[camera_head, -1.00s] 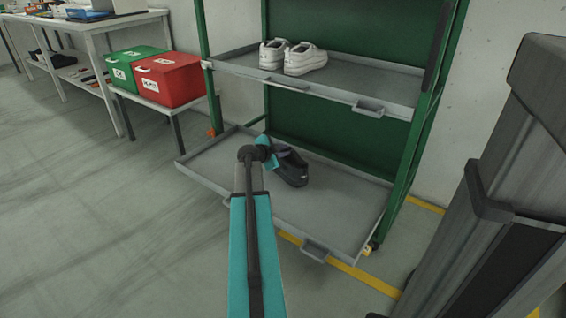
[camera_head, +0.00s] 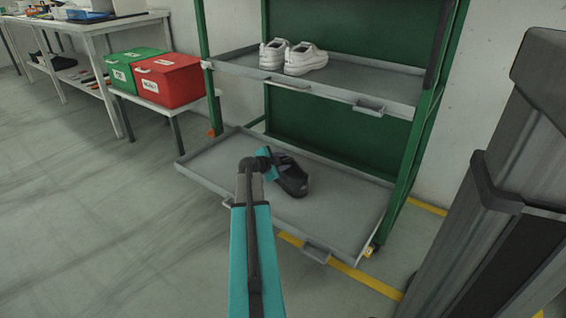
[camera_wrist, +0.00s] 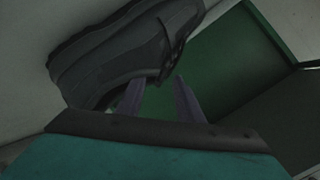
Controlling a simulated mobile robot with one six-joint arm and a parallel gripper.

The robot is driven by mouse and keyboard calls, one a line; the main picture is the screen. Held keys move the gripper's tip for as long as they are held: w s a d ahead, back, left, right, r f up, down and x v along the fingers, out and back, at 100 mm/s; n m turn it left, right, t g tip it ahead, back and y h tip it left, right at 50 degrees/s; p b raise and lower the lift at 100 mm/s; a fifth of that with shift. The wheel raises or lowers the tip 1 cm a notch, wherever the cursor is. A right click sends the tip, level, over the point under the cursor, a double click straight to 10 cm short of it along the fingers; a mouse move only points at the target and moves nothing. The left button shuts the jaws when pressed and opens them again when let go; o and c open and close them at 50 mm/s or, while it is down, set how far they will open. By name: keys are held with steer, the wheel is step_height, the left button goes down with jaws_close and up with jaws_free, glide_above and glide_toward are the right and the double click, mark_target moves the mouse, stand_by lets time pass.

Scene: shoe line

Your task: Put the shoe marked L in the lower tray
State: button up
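A dark grey, nearly black shoe (camera_head: 291,178) is at the lower tray (camera_head: 335,215), left of its middle. No letter is readable on it. In the wrist view the same shoe (camera_wrist: 110,58) fills the upper left, with its sole to the upper left and laces visible. My gripper (camera_wrist: 160,85) is beside the shoe. Its two fingers stand apart. The left one overlaps the shoe's edge, and a gap shows between the shoe and the right one. I cannot tell whether they touch it. In the head view my gripper (camera_head: 270,160) is at the shoe's left end, fingers hidden.
A pair of white shoes (camera_head: 293,56) stands on the upper tray (camera_head: 345,82) of the green rack (camera_head: 407,160). Green (camera_head: 122,72) and red (camera_head: 168,80) boxes stand on a low table at left. The lower tray is bare right of the dark shoe.

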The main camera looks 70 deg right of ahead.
steer(key=shift+a+r, duration=0.15)
steer(key=p+v, duration=0.2)
steer(key=v, duration=0.9)
steer(key=shift+a+r+p, duration=0.15)
steer(key=shift+a+p, duration=0.15)
steer(key=shift+w+r, duration=0.1)
steer(key=shift+w, duration=0.05)
stand_by(0.7)
